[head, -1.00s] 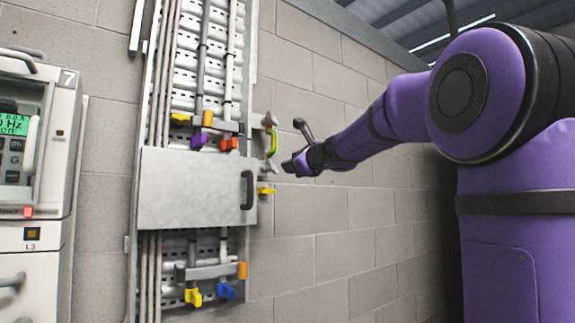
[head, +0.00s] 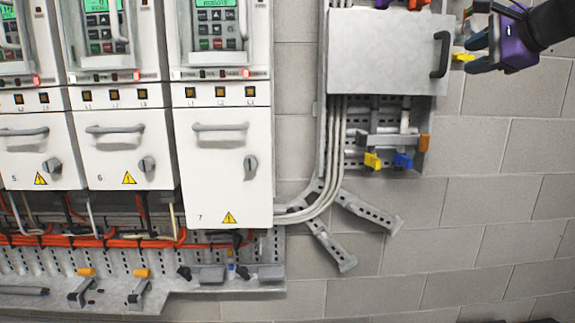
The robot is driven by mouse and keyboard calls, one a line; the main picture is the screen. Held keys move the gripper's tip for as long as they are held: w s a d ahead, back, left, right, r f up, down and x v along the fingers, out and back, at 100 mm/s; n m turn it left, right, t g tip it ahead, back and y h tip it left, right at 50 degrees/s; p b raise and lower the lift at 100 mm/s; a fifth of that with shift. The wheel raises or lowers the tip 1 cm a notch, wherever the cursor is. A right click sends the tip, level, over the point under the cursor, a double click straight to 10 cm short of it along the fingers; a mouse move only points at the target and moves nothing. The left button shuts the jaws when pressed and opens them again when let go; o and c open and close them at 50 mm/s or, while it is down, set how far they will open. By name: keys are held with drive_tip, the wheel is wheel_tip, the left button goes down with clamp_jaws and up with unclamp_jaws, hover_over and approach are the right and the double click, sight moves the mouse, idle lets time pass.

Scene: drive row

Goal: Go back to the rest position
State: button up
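My gripper (head: 472,54) is at the upper right edge of the head view, on the end of my purple and black arm. Its two dark fingers point left and appear spread, with nothing seen between them except a yellow lever (head: 462,57) behind. It shows in front of the block wall, just right of the grey panel door (head: 383,50) and its black handle (head: 440,55). I cannot tell whether it touches the lever. Most of my arm is out of view.
White drive cabinets (head: 222,160) with grey handles stand in a row at left. Orange cables (head: 110,241) and a perforated tray (head: 215,300) run beneath them. Yellow (head: 372,160) and blue (head: 403,160) levers sit below the panel door. The lower right wall is bare.

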drive_tip(key=s+a+f+n+g+h, duration=0.2)
drive_tip(key=s+f+n, duration=0.6)
drive_tip(key=s+f, duration=0.4)
drive_tip(key=s+a+f+n+g+h, duration=0.2)
drive_tip(key=s+a+f+n+g, duration=0.2)
drive_tip(key=s+f+n, duration=0.5)
drive_tip(key=s+f+g, duration=0.2)
drive_tip(key=s, duration=0.2)
drive_tip(key=shift+f, duration=0.4)
drive_tip(key=shift+s, duration=0.1)
